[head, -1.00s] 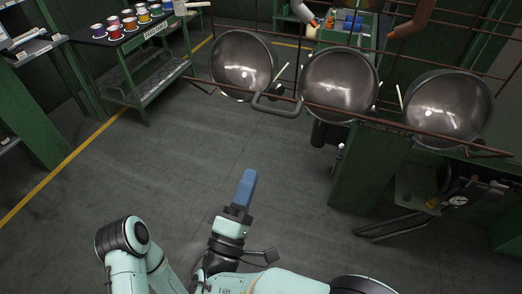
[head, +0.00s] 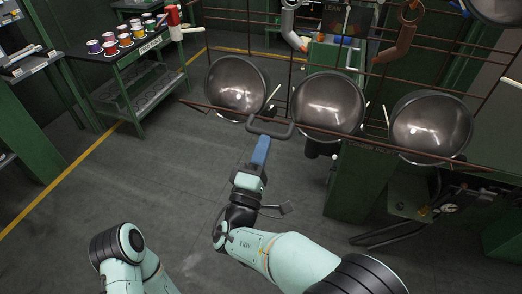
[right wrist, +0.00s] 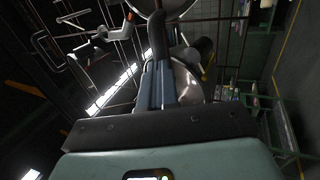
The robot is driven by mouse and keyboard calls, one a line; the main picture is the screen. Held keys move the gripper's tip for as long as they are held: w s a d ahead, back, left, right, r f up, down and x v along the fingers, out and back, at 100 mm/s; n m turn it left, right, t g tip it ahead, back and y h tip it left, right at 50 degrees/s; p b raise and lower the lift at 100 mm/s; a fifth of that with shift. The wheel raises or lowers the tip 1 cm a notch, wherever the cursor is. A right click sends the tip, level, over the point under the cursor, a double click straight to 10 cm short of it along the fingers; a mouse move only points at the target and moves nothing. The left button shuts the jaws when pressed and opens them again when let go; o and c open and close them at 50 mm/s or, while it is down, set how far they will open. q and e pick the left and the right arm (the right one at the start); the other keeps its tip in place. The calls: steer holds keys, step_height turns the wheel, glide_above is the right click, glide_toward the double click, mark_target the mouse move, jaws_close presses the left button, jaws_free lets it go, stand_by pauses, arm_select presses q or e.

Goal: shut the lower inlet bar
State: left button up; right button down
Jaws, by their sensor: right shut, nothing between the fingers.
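The lower inlet bar (head: 400,151) is a thin brown bar running across in front of three hanging dark pots. Near its left part it carries a grey U-shaped handle (head: 270,132). My right gripper (head: 262,143), with blue fingers, is shut and empty just below the handle, very close to it. In the right wrist view the shut fingers (right wrist: 156,84) point at a dark tube, likely the handle (right wrist: 157,36); whether they touch cannot be told. Only an upper part of my left arm shows at the bottom left; its gripper is out of view.
The pots, left (head: 237,87), middle (head: 328,104) and right (head: 430,126), hang close behind the bar. Brown rack bars and pipes rise above them. A green cart with colored cups (head: 124,40) stands at the upper left. The floor (head: 120,190) on the left is clear.

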steer(key=w+r+p, duration=0.1)
steer(key=r+g+p, duration=0.1)
steer(key=r, duration=0.1)
steer(key=w+d+r+g+p, duration=0.1)
steer(key=shift+w+r+y+p, duration=0.25)
steer(key=shift+w+y+p, duration=0.05)
steer(key=shift+w+y, duration=0.1)
arm_select(q)
steer(key=w+r, duration=0.1)
steer(key=r, duration=0.2)
steer(key=w+r, duration=0.1)
steer(key=shift+w+r, duration=0.25)
steer(key=shift+w, duration=0.1)
arm_select(e)
steer(key=shift+s+f, duration=0.1)
steer(key=shift+s, duration=0.1)
